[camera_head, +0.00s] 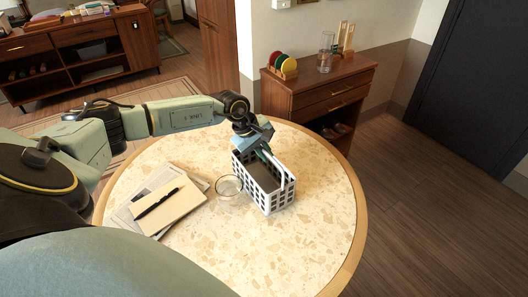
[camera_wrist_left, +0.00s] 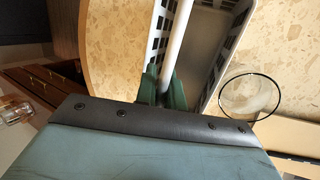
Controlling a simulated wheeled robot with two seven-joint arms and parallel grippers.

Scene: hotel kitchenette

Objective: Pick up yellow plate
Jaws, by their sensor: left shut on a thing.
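Several coloured plates stand upright in a small rack (camera_head: 288,74) on the wooden cabinet beyond the round table; a yellow plate (camera_head: 281,60) seems to be among red and green ones, partly hidden by its neighbours. My left gripper (camera_head: 268,151) is over the round table, shut on the handle of a white lattice basket (camera_head: 278,201). In the left wrist view the green fingertips (camera_wrist_left: 164,90) close around the white handle (camera_wrist_left: 177,45). My right gripper is not in view.
On the round table (camera_head: 310,235), a clear glass bowl (camera_head: 229,187) stands beside the basket, with papers, a notebook (camera_head: 168,206) and a pen at left. A glass vessel (camera_head: 326,53) stands near the rack on the cabinet (camera_head: 330,92). The floor at right is clear.

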